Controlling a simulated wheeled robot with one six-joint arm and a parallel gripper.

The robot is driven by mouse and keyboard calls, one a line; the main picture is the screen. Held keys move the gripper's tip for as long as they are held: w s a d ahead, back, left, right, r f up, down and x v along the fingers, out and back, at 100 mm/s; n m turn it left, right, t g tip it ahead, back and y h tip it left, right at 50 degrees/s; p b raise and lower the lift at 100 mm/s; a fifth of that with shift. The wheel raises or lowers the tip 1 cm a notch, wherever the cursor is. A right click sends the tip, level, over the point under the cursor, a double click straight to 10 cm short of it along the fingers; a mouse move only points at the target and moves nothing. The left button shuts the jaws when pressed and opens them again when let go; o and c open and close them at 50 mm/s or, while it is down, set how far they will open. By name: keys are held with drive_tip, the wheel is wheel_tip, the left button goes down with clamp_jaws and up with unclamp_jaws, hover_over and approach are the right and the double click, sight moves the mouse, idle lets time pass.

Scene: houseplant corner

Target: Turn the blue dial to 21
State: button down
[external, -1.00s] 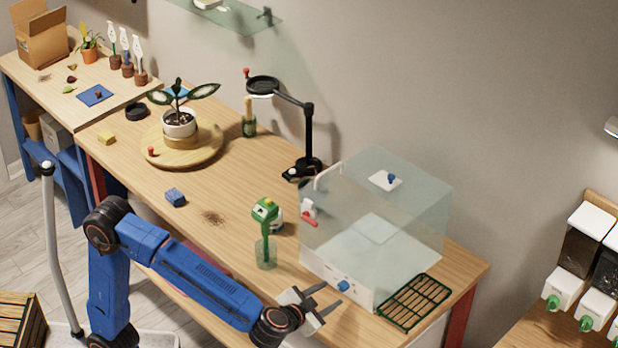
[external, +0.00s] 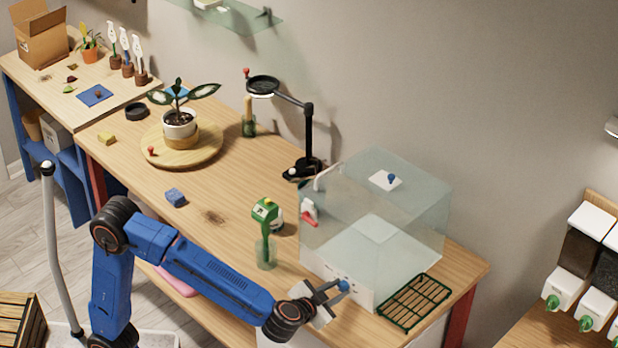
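The blue dial (external: 343,285) sits on the white front panel (external: 362,297) of a clear box (external: 375,220) at the right end of the table. My gripper (external: 335,290) is at the dial, with its fingers reaching to either side of it. I cannot tell whether the fingers touch the dial. The dial's scale is too small to read, and the gripper hides part of the panel.
A green wire rack (external: 414,302) lies just right of the box. A red lever (external: 309,218) is on the box's left side. A blue block (external: 175,197) lies farther left.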

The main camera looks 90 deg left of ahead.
drive_tip(key=c, duration=2.5)
unclamp_jaws()
drive_tip(key=shift+w+d+f+m+g+y, duration=0.1)
drive_tip(key=shift+m+g+y, duration=0.2)
drive_tip(key=shift+m+y, duration=0.55)
drive_tip(key=shift+w+d+f+m+g+y, duration=0.1)
drive_tip(key=shift+m+g+y, duration=0.25)
drive_tip(key=shift+m, duration=1)
drive_tip(key=shift+c, duration=0.2)
clamp_jaws()
drive_tip(key=o, duration=1)
unclamp_jaws()
drive_tip(key=shift+s+d, duration=0.1)
drive_tip(key=shift+d, duration=0.05)
drive_tip(key=v, duration=1.7)
drive_tip(key=shift+s+d, duration=0.1)
drive_tip(key=shift+s, duration=0.05)
